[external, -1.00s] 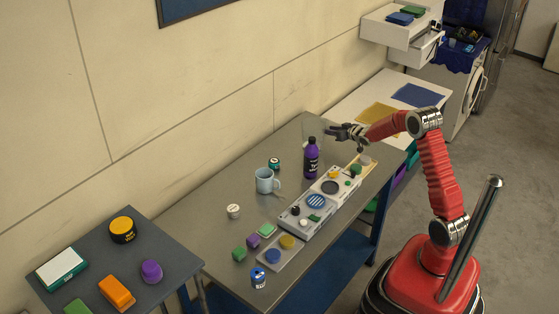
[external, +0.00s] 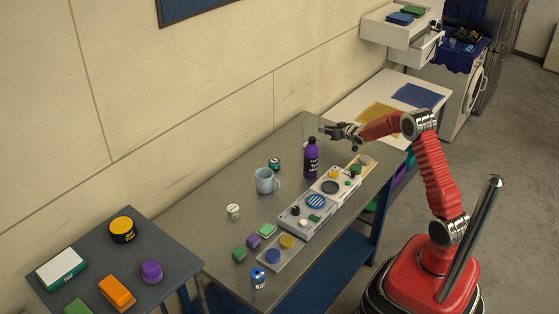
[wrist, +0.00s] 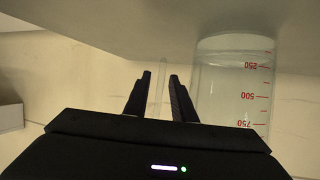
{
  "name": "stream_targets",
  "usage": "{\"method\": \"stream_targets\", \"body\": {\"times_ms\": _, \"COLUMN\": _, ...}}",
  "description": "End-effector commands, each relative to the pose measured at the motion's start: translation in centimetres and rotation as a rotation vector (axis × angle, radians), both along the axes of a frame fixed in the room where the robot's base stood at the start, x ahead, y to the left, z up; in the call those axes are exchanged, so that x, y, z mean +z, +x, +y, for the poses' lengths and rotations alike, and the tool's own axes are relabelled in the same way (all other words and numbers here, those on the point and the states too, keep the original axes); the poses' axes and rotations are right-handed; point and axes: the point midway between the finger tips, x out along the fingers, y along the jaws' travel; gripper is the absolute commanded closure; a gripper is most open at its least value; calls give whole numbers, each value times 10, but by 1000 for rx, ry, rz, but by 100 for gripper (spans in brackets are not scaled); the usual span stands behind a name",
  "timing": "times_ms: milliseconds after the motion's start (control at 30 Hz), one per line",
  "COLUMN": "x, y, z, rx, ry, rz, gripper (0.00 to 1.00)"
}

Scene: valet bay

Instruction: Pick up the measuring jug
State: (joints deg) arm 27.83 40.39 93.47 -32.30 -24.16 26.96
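The measuring jug (wrist: 232,90) is clear, with red 250, 500 and 750 marks. It stands at the right of the wrist view and appears upside down there. My gripper (wrist: 160,77) is open, its two dark fingers apart beside the jug. A thin, pale upright strip (wrist: 162,72), which looks like the jug's handle, shows between the fingertips; I cannot tell whether they touch it. In the external view my gripper (external: 325,133) is over the far end of the grey table, and the clear jug is hard to make out there.
A purple bottle (external: 311,158) stands on the grey table (external: 215,245) close to my gripper. A light blue mug (external: 265,181), a small dark green tin (external: 274,164) and grey trays (external: 308,222) are nearer the camera. The wall runs behind.

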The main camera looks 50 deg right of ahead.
Motion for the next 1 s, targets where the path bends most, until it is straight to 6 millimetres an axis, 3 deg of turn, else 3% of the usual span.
{"method": "stream_targets", "body": {"times_ms": 333, "x": 0, "y": 0, "z": 0, "rx": 0, "ry": 0, "rz": 0, "gripper": 100}}
{"method": "stream_targets", "body": {"times_ms": 1000, "x": 1, "y": 0, "z": 0, "rx": 0, "ry": -1, "rz": -2, "gripper": 100}}
